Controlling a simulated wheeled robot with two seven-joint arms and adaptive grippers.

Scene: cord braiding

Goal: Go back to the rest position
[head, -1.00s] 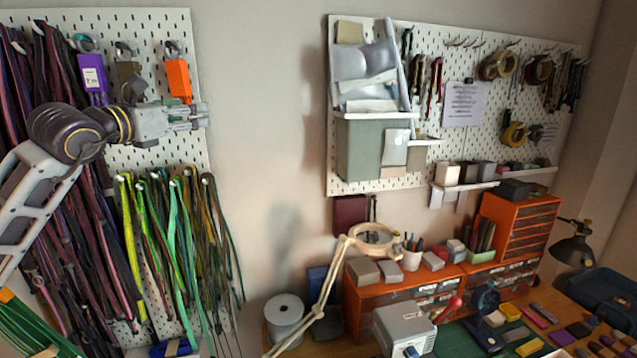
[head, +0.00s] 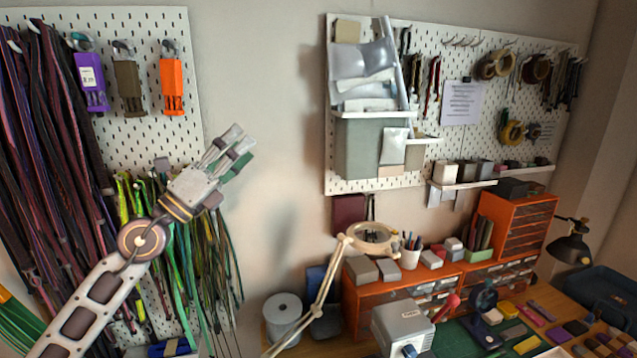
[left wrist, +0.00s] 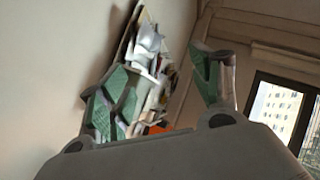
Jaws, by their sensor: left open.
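My left gripper (head: 230,150) is raised in front of the wall, at the right edge of the left pegboard, and points up and to the right. It is open and empty. Its two fingers with green pads (left wrist: 165,90) stand apart in the left wrist view, with nothing between them. My left forearm comes up from the lower left, in front of the hanging cords. My right gripper is in neither view.
A magnifier lamp (head: 325,285) and a white spool (head: 283,315) stand right. Bare wall (head: 265,90) lies between the pegboards.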

